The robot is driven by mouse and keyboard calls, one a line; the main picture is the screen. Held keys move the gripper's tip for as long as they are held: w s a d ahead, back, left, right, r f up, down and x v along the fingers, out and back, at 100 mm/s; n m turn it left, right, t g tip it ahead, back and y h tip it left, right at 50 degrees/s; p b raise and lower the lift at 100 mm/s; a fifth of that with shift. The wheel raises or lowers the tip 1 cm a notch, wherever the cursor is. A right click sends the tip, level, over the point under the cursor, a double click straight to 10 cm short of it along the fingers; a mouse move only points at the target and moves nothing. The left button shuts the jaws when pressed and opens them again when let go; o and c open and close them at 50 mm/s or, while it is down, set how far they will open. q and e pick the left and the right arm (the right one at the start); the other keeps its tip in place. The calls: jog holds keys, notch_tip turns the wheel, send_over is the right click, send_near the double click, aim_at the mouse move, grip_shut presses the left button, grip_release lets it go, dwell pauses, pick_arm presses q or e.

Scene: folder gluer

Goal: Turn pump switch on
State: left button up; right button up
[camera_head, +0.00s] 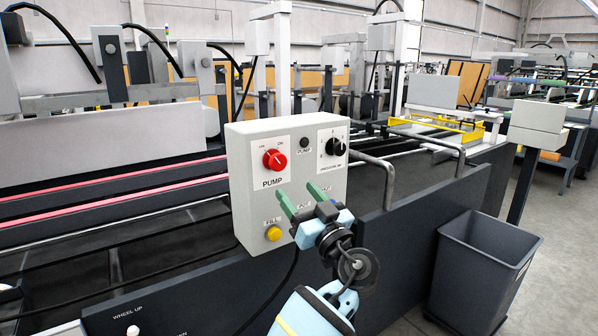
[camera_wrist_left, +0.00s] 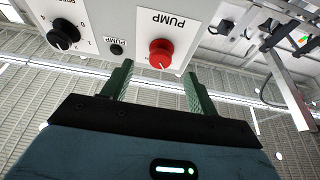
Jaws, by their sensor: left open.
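The pump switch (camera_head: 275,159) is a red rotary knob on a white plate marked PUMP, on the front of a grey control box. Its white mark appears to point up and left; the small labels above it are hard to read. The red knob also shows in the left wrist view (camera_wrist_left: 160,54), upside down, just beyond the fingers. My left gripper (camera_head: 300,196) is open and empty, with green fingers pointing at the box, below and right of the knob. In the wrist view the fingers (camera_wrist_left: 157,72) stand apart and do not touch the knob. My right gripper is not in view.
The same box has a black pressure knob (camera_head: 335,147), a small black pump button (camera_head: 304,143) and a yellow fill button (camera_head: 273,233). A bent metal rail (camera_head: 388,180) stands right of the box. A dark bin (camera_head: 480,270) stands on the floor.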

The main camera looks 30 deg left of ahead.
aim_at(280, 165)
pick_arm(q)
jog(key=shift+n+g+y, duration=0.3)
jog(key=shift+n+y, duration=0.1)
jog(key=x, duration=0.2)
jog(key=r+p+x, duration=0.1)
jog(key=x, duration=0.1)
jog(key=p+x, duration=0.1)
jog(key=x, duration=0.1)
jog(key=shift+r, duration=0.3)
jog(key=shift+x, duration=0.8)
jog(key=shift+f, duration=0.15)
jog(key=c, duration=1)
